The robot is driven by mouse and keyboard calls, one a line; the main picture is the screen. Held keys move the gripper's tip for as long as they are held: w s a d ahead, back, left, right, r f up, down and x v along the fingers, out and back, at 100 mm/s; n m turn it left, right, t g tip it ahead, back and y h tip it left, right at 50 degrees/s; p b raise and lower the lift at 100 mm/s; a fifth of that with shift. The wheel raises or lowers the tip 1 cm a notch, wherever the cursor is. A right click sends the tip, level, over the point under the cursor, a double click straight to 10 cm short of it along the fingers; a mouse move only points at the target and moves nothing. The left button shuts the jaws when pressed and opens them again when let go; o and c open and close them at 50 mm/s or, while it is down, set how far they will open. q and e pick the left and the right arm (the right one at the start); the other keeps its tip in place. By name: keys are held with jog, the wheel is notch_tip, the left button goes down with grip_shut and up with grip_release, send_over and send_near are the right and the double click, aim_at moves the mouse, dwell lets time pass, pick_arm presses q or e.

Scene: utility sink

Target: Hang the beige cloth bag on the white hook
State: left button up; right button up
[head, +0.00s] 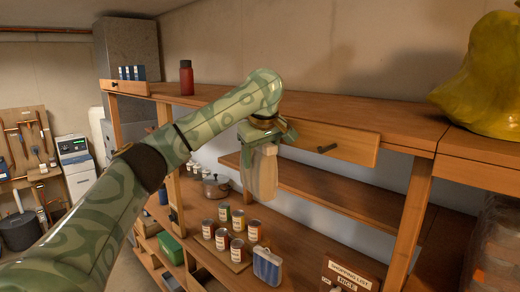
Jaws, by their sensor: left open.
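My left arm reaches in from the left, and its left gripper (265,142) points down in front of the shelf unit, just left of a drawer front. The gripper is open. A pale beige shape (262,175), which looks like the cloth bag, shows directly below the fingers. I cannot tell whether it touches them or what holds it up. I cannot make out a white hook. My right gripper is not in view.
The wooden shelf unit's top (330,113) carries a red bottle (187,78) and a yellow draped object (485,80). A drawer (335,143) has a dark handle. Lower down are several cans (238,250), a blue flask (267,267), a pot (215,188) and a shopping-list sign (348,273).

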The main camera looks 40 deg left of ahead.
pick_arm(q)
jog(key=v, duration=0.5)
jog(key=shift+w+r, duration=0.25)
jog(key=shift+r, duration=0.05)
jog(key=v, duration=1)
jog(key=shift+s+r, duration=0.3)
jog(key=shift+s, duration=0.1)
jog(key=shift+d, duration=0.15)
